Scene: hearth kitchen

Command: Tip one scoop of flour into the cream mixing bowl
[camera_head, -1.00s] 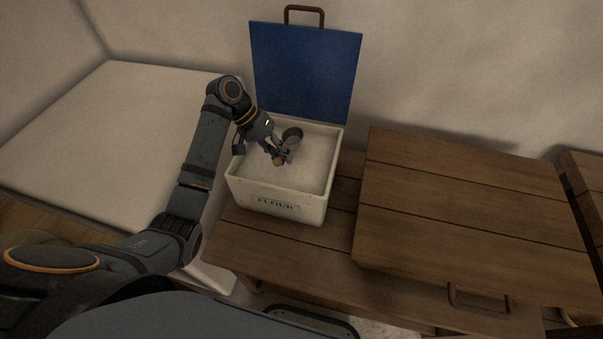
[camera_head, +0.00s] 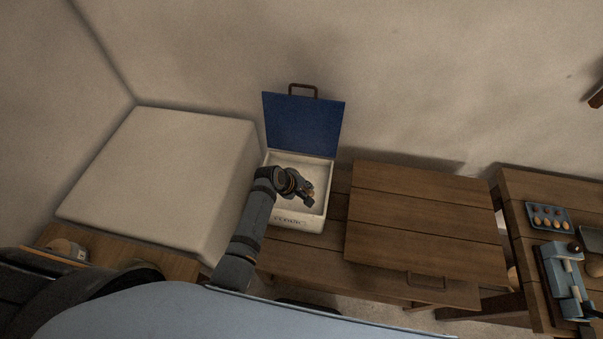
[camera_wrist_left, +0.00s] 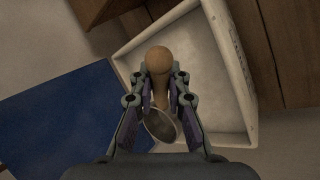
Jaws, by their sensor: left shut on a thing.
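The white flour bin (camera_head: 297,224) stands on the wooden table with its blue lid (camera_head: 303,125) raised behind it. Pale flour (camera_head: 318,172) shows inside. My left gripper (camera_head: 307,193) is over the bin's opening. In the left wrist view, the left gripper (camera_wrist_left: 158,85) is shut on the scoop, between its round wooden knob (camera_wrist_left: 158,60) and its metal cup (camera_wrist_left: 161,125). The cup looks dark grey; I cannot tell whether it holds flour. I cannot make out the cream mixing bowl in either view. My right gripper is not in view.
A large pale block (camera_head: 165,180) stands left of the bin. A wooden board with a handle (camera_head: 425,225) lies right of it. Further right, another table holds an egg tray (camera_head: 548,216) and a blue device (camera_head: 568,285). Small round objects (camera_head: 65,248) sit at the lower left.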

